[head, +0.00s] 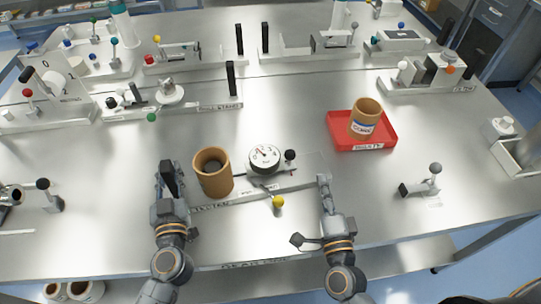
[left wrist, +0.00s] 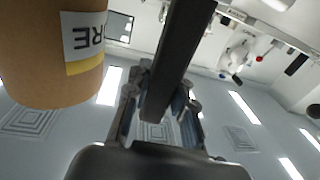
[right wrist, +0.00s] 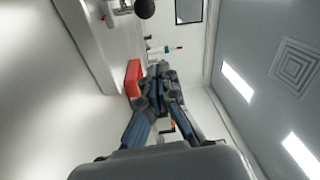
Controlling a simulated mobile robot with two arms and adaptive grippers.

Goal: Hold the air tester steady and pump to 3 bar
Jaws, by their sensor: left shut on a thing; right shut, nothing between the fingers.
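The air tester (head: 310,172) is a pale low base near the table's front edge. It carries a round white gauge (head: 264,157), a black knob (head: 290,156) and a lever with a yellow ball (head: 278,203). The gauge figures are too small to read. My left gripper (head: 168,172) is shut on an upright black handle (head: 172,180) at the tester's left end; the handle fills the left wrist view (left wrist: 178,50). A brown core (head: 212,174) stands between that handle and the gauge. My right gripper (head: 323,180) is shut and empty by the tester's right end.
A red tray (head: 345,146) with a second brown core (head: 365,112) stands behind to the right. A small stand with a grey ball knob (head: 435,168) is at right. Several other fixtures line the back. The table in front of the tester is clear.

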